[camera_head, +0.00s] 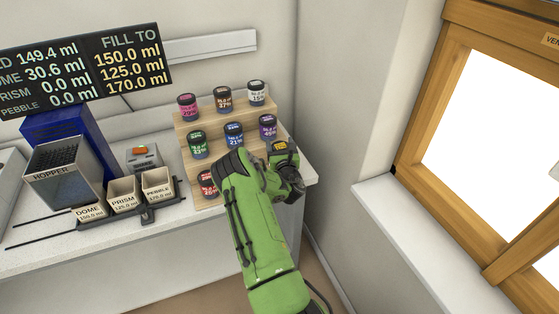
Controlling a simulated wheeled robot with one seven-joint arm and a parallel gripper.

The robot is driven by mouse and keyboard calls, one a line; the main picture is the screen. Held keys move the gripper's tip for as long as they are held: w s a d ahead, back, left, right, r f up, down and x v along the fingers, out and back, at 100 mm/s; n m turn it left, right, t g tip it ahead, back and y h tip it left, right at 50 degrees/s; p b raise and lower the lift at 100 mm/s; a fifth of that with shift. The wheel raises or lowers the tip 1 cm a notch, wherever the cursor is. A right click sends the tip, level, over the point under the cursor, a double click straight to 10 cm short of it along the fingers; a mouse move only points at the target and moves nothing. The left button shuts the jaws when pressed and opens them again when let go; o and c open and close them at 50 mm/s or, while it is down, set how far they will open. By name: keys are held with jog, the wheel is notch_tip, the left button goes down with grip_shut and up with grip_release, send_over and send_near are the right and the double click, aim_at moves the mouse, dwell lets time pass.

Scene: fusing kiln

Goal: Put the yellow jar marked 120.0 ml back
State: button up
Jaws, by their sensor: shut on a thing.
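A dark-lidded jar with a yellow mark (280,147), apparently the yellow jar, shows at the right end of the stepped wooden rack (188,138). Its number cannot be read. My gripper (284,159) is shut on this jar, and my wrist hides its lower part. I cannot tell whether the jar touches the rack's step. The purple jar (267,126) stands just behind it on the middle step.
Pink (187,106), brown (224,98) and white (256,93) jars stand on the top step; green (197,143) and blue (233,134) on the middle. A red jar (207,183) is low left. My arm hides the lower step's middle. The hopper (63,176) and cups stand left; a wall is right.

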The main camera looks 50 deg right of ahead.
jog(key=f, duration=0.5)
jog(key=shift+w+d, duration=0.3)
jog(key=shift+s+a+r, duration=0.1)
jog(key=shift+a+r, duration=0.05)
jog(key=shift+r, duration=0.05)
jog(key=o, duration=0.7)
jog(key=shift+f, duration=0.2)
jog(key=o, duration=0.4)
jog(key=shift+o, duration=0.2)
jog(key=shift+r, duration=0.1)
